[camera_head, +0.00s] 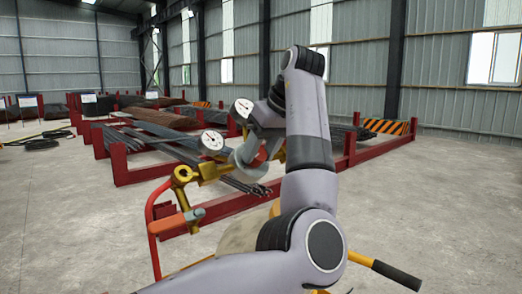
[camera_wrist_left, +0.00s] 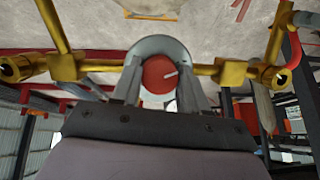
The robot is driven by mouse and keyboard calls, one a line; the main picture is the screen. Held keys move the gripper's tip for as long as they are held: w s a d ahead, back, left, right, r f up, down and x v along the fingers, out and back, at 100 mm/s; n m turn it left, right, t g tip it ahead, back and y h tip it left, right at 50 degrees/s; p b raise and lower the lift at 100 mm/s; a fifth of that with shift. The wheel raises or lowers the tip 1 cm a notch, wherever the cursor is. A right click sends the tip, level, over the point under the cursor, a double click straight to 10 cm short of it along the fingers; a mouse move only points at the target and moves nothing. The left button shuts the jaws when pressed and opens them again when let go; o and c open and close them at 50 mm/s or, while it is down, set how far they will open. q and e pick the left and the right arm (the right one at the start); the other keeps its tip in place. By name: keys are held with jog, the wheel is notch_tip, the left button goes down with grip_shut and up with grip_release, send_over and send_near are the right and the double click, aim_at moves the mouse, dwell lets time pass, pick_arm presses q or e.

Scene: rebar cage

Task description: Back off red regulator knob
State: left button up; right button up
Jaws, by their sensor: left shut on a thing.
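The red regulator knob (camera_wrist_left: 158,75) sits between the grey fingers of my left gripper (camera_wrist_left: 160,68) in the left wrist view, with a pale line on its face. The gripper is shut on it. Brass regulator fittings (camera_wrist_left: 232,73) reach out on both sides of the knob. In the head view my left gripper (camera_head: 250,150) is at the regulator, and my arm hides much of it. Two white dial gauges (camera_head: 212,140) (camera_head: 243,107) stand there, beside a brass valve (camera_head: 184,176). My right gripper is not in view.
A red hose (camera_head: 150,222) loops down from the brass fittings, near an orange-red handle (camera_head: 176,221). A yellow bar with a black grip (camera_head: 397,275) sticks out at lower right. Red racks (camera_head: 125,165) with rebar stand behind.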

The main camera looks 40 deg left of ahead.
pick_arm(q)
jog(key=shift+n, duration=0.5)
dwell(0.3)
jog(key=o, duration=1)
jog(key=shift+o, duration=0.2)
jog(key=v, duration=0.7)
jog(key=shift+s, duration=0.2)
jog(key=shift+d, duration=0.1)
